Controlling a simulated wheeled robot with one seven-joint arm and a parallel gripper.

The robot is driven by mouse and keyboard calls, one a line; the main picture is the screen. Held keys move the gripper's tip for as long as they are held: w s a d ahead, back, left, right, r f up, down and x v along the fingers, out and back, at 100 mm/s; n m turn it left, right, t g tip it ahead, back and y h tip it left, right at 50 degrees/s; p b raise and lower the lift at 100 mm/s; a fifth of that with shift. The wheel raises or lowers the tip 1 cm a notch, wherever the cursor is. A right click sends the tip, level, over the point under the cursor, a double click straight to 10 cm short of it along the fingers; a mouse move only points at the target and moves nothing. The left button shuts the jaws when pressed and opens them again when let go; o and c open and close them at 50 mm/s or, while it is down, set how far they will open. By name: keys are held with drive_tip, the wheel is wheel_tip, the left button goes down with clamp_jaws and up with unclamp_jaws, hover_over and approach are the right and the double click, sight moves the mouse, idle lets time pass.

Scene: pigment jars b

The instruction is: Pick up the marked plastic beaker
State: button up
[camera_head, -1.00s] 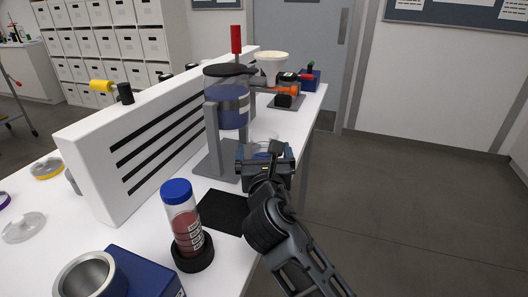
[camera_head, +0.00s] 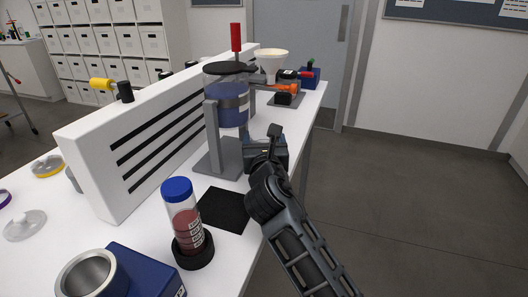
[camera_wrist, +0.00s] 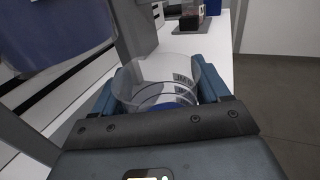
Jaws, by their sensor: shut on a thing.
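The marked plastic beaker (camera_wrist: 156,74) is clear, with dark markings on its right side, and shows in the wrist view between the two blue jaws. Some blue shows low in it. My gripper (camera_wrist: 158,88) is shut on the beaker, one jaw at each side. In the head view my gripper (camera_head: 266,150) is beside the grey stand at the table's right edge and hides the beaker. I cannot tell whether the beaker's base touches the table.
A grey stand (camera_head: 219,160) with a blue-filled vessel (camera_head: 228,105) stands close left of my gripper. A black mat (camera_head: 223,209) and a blue-capped tube (camera_head: 182,215) are nearer. A white funnel (camera_head: 271,62) and an orange-black device (camera_head: 288,95) are behind.

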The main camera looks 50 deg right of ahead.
drive_tip(key=c, duration=0.5)
drive_tip(key=shift+r, duration=0.15)
drive_tip(key=shift+r+p, duration=0.45)
drive_tip(key=shift+p, duration=0.35)
drive_tip(key=shift+r, duration=0.2)
drive_tip(key=shift+p, duration=0.3)
